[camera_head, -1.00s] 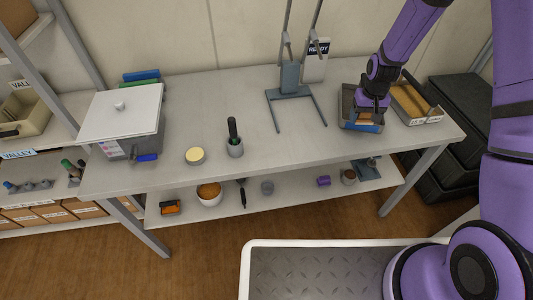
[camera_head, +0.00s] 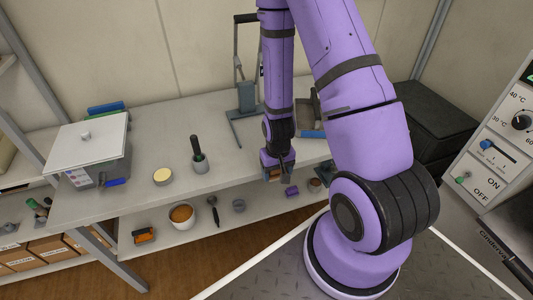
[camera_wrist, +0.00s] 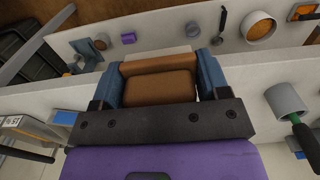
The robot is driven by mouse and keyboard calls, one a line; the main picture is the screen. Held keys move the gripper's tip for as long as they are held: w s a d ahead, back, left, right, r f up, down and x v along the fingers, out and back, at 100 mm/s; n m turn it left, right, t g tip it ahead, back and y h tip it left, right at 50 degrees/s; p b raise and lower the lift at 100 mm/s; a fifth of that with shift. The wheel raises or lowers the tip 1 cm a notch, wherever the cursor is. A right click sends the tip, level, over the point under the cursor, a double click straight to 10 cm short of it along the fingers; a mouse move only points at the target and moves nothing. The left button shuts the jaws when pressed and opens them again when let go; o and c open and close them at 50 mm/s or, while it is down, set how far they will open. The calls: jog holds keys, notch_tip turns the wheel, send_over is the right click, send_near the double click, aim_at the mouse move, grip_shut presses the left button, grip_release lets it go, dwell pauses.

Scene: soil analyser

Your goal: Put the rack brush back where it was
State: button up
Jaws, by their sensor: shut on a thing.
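My gripper (camera_head: 278,174) is shut on a brown block-shaped thing, which I take to be the rack brush (camera_wrist: 158,86). In the wrist view it sits between the two blue fingers, with a pale strip along its far edge. In the head view only a small brown part shows below the wrist. The gripper holds it near the table's front edge, with the lower shelf showing beyond it in the wrist view. A tray with a blue front (camera_head: 312,134) stands on the table behind my arm, mostly hidden.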

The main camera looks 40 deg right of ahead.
jog(key=w+d, duration=0.2)
jog(key=w, duration=0.2)
jog(key=w+d+f, duration=0.1)
jog(key=w+d, duration=0.1)
jog(key=w, duration=0.3)
jog(key=w+d, duration=0.3)
jog(key=w, duration=0.2)
jog(key=shift+f, duration=2)
jog(key=shift+f, duration=0.15)
jog(key=o, duration=0.8)
